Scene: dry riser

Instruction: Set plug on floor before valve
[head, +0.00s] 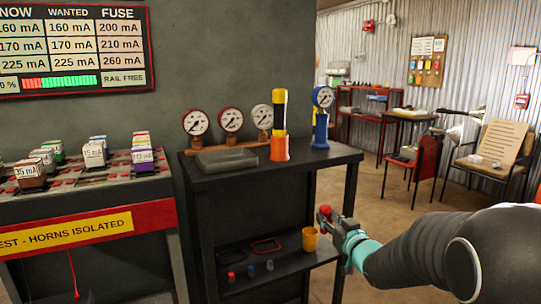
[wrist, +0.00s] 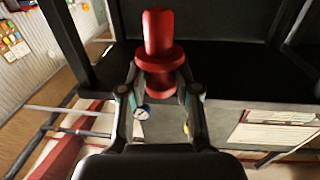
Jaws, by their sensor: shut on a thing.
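A red plug (head: 325,212) is held in my gripper (head: 341,232), beside the right end of a dark shelf unit. In the wrist view the plug (wrist: 162,30) shows a rounded, narrower end above a wide round flange. The fingers of my gripper (wrist: 160,90) are closed on the part below the flange. The plug is in the air, apart from the shelf in the head view. I cannot make out a valve for certain in either view.
The dark shelf unit (head: 335,159) carries gauges, a grey box (head: 226,160) and a yellow-black-orange cylinder (head: 279,125) on top. An orange cup (head: 309,239) and small coloured pieces lie on its lower shelf. Brown floor (head: 375,195) is open behind, with chairs farther back.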

